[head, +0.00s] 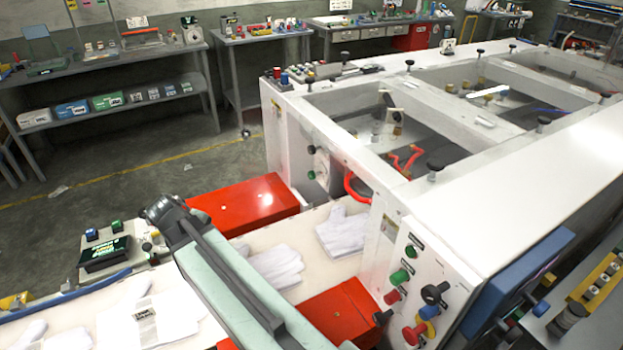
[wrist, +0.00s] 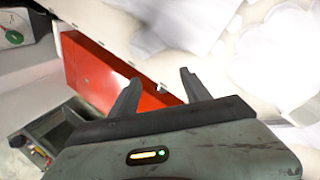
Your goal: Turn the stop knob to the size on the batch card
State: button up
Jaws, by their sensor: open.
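My gripper (wrist: 160,78) is open in the wrist view, with nothing between its fingers, over a red panel and white gloves. In the head view my arm crosses the bottom middle and I cannot make out the gripper's fingers. Several knobs sit on the white machine's front panel, including a black knob (head: 434,292) and a red one (head: 413,333); I cannot tell which is the stop knob. A round dial (wrist: 15,37) shows at the wrist view's left edge. A small printed card (head: 145,312) lies on the gloves at lower left; its text is unreadable.
Red blocks (head: 242,203) stand beside the pale glove-covered belt (head: 285,235). A control box (head: 105,253) sits left of my arm. The white machine frame (head: 540,185) fills the right side. Benches (head: 100,60) line the back wall. The floor (head: 170,165) between is mostly clear.

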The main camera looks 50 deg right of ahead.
jog(key=w+d+n+h+b, duration=0.2)
jog(key=w+d+h+b, duration=0.15)
jog(key=d, duration=0.55)
jog(key=w+d+n+h+b, duration=0.15)
jog(key=w+d, duration=0.25)
jog(key=d, duration=0.5)
jog(key=g+h+b, duration=0.2)
jog(key=h+b, duration=0.3)
jog(key=b, duration=0.4)
send_near(310, 176)
jog(key=x, duration=0.4)
jog(key=b+x, duration=0.1)
jog(key=x, duration=0.6)
jog(key=shift+w+d+b, duration=0.15)
jog(key=shift+b, duration=0.25)
grip_shut()
